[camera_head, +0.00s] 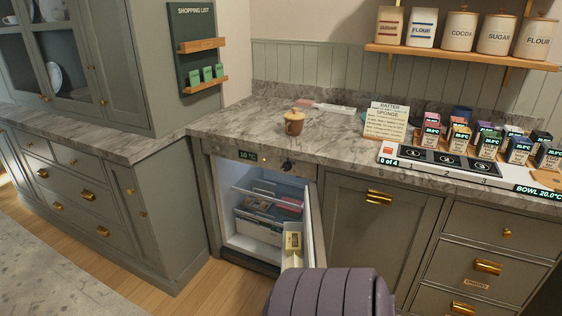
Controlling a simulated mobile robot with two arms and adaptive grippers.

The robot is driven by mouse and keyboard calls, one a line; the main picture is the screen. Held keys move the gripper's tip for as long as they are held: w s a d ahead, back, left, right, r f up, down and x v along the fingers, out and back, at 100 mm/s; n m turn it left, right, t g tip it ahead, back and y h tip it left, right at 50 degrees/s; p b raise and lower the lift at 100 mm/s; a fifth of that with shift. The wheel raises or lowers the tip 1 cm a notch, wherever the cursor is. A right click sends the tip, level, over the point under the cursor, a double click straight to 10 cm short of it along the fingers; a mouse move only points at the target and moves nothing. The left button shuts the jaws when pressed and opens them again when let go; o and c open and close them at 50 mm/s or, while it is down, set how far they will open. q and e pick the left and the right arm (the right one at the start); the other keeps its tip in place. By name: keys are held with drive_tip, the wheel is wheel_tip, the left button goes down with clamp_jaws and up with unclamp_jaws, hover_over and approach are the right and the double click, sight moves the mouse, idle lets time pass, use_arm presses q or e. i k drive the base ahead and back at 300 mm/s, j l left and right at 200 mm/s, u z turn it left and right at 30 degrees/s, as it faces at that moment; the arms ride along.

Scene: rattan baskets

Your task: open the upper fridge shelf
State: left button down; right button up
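The small fridge (229,216) is built in under the counter, and its door (312,232) stands open, swung out to the right. Inside, the upper shelf (262,193) is a clear drawer-like tray with a pale edge. It looks pushed in, but I cannot tell exactly how far. A lower tray (258,222) sits below it. A pinkish package (290,204) lies at the right inside the fridge. A yellowish pack (293,241) sits in the door's rack. Neither gripper is in view.
Cabinets (375,230) stand right of the fridge. Wooden floor (205,290) lies free in front to the left.

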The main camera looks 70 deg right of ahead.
sight(252, 194)
drive_tip(key=i+l+z, duration=0.25)
drive_tip(key=i+z, duration=0.25)
drive_tip(key=i+l+z, duration=0.15)
drive_tip(key=i+z, duration=0.35)
drive_tip(key=i+j+z, duration=0.1)
drive_tip(key=i+z, duration=0.35)
drive_tip(key=i+j+z, duration=0.25)
drive_tip(key=i+z, duration=0.25)
drive_tip(key=k, duration=0.1)
